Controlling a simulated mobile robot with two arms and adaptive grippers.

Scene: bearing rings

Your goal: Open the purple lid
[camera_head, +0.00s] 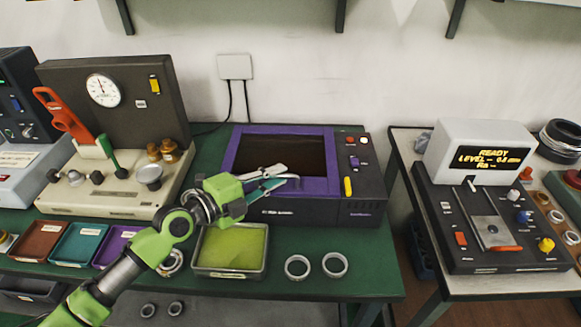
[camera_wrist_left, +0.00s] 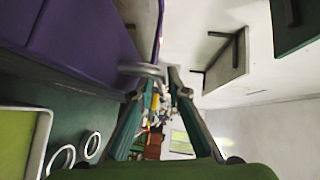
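The purple lid (camera_head: 332,186) is a purple frame around a dark window on top of a dark machine; it appears closed. Its purple surface also fills the upper left of the left wrist view (camera_wrist_left: 80,40). A silver handle (camera_wrist_left: 142,70) sticks out from the lid's front edge. My left gripper (camera_head: 290,174) is over the lid's front edge, its fingers apart. In the left wrist view the handle's end lies at the gap between the fingertips (camera_wrist_left: 157,85); I cannot tell whether they touch it. My right gripper is not in view.
A tray with a green-yellow pad (camera_head: 232,272) and two metal rings (camera_head: 297,267) (camera_head: 335,264) sit in front of the machine. A gauge station (camera_head: 110,195) stands left, with small coloured trays before it. Another table with a display device (camera_head: 480,150) is right, across a gap.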

